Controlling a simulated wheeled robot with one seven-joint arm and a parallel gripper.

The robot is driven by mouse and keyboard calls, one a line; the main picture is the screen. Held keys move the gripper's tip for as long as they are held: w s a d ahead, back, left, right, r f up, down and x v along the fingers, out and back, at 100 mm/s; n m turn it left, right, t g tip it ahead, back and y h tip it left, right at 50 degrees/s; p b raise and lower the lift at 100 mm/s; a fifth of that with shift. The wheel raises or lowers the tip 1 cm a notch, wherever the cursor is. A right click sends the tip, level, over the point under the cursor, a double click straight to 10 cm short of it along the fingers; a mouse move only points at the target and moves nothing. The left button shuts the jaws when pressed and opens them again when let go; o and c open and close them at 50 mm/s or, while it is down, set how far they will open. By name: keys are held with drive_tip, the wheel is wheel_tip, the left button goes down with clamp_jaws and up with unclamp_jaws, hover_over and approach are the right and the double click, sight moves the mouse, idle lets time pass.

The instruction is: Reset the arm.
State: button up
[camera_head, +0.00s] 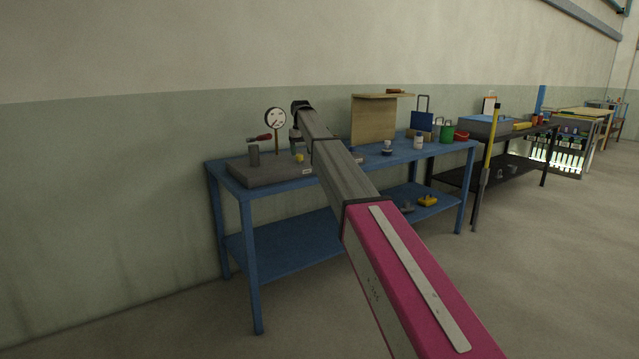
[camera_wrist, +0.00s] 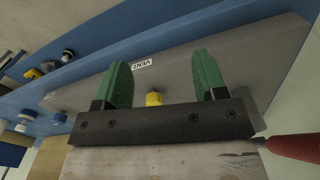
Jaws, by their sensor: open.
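My arm (camera_head: 345,185) reaches out over the blue workbench (camera_head: 290,250) in the head view. My gripper (camera_wrist: 161,62) shows in the wrist view as two green fingers standing wide apart with nothing between their tips. In the head view, a bit of green at the arm's far end is partly hidden by the wrist. The gripper is above a grey slab (camera_head: 262,174), which also fills much of the wrist view (camera_wrist: 270,60). The slab bears a white label reading VENT (camera_wrist: 142,64). A small yellow knob (camera_wrist: 153,98) shows between the finger bases.
On the slab stand a round dial (camera_head: 275,118) and a grey cylinder (camera_head: 254,155), with a red-handled part (camera_head: 260,138) close by. A wooden board stand (camera_head: 373,120), white jar (camera_head: 419,142) and green cup (camera_head: 446,133) are farther right. Open floor (camera_head: 540,260) lies right of the arm.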

drive_tip(key=s+d+f+m, duration=0.1)
drive_tip(key=s+d+f, duration=0.8)
drive_tip(key=f, duration=0.4)
drive_tip(key=s+d+f+m, duration=0.1)
drive_tip(key=s+d+f, duration=0.5)
drive_tip(key=s+f, duration=0.55)
drive_tip(key=s+d+f+m, duration=0.1)
drive_tip(key=s+d+f, duration=0.3)
drive_tip(key=s, duration=0.6)
drive_tip(key=s+d+f, duration=0.4)
drive_tip(key=s+f, duration=0.3)
drive_tip(key=s, duration=0.3)
drive_tip(key=s+d+f+m, duration=0.1)
drive_tip(key=s+d+f, duration=0.2)
drive_tip(key=s, duration=0.7)
wheel_tip(320, 180, down, 2)
drive_tip(key=shift+s+d+f+m, duration=0.2)
drive_tip(key=shift+s+d+m, duration=0.1)
drive_tip(key=shift+s+d, duration=0.1)
drive_tip(key=shift+w, duration=0.15)
